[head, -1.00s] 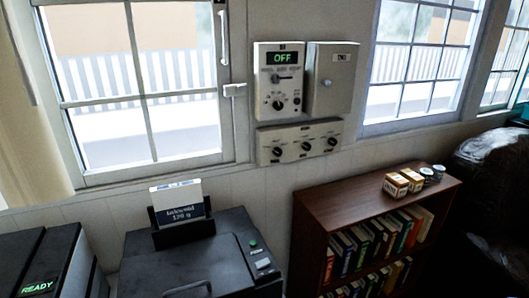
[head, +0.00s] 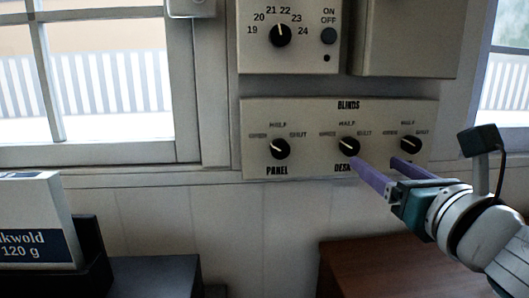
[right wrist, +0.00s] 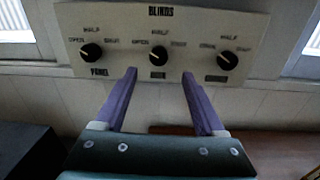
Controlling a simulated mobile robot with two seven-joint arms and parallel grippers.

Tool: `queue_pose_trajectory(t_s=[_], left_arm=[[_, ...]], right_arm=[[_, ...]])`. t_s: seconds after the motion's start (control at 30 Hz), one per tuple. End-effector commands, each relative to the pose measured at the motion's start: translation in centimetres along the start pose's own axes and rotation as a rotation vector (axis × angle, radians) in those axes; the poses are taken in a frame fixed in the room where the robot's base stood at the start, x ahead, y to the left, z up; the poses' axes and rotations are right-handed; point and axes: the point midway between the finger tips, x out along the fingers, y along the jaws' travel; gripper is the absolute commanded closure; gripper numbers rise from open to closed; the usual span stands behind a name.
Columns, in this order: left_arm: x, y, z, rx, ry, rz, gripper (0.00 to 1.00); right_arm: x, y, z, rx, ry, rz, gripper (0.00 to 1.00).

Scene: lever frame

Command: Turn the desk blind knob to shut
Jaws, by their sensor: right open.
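The desk blind knob (head: 349,146) is the black middle knob on the cream BLINDS panel (head: 310,166). Its white mark points left and slightly up, toward the OPEN label; HALF is above and SHUT to the right. It also shows in the right wrist view (right wrist: 158,56). My right gripper (head: 375,162) is open, with two purple fingers reaching toward the panel from the lower right. In the right wrist view its fingertips (right wrist: 159,75) stand apart below the desk knob, one to each side. Whether they touch the panel is unclear. My left gripper is not in view.
The panel knob (head: 280,149) and a third knob (head: 410,144) flank the desk knob closely. A thermostat box (head: 287,58) and a grey box (head: 405,40) hang above. A bookcase top (head: 375,265) is below, and a dispenser with a labelled box (head: 35,215) at left.

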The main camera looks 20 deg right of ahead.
Motion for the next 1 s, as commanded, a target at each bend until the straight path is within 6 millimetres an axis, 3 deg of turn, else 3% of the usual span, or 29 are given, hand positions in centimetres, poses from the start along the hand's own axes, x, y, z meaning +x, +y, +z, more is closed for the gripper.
queue_pose_trajectory(t_s=[0.3,0.5,0.93,1.0], left_arm=[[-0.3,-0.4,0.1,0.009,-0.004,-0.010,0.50],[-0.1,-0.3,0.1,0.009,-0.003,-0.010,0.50],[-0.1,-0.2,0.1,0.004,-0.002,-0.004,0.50],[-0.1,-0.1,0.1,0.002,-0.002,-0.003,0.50]], right_arm=[[5.5,0.0,0.2,0.006,0.000,-0.002,0.28],[8.1,0.0,0.1,0.007,0.001,-0.002,0.28],[9.1,0.0,0.1,0.008,0.002,-0.001,0.28],[9.1,0.0,0.1,0.008,0.002,-0.001,0.36]])
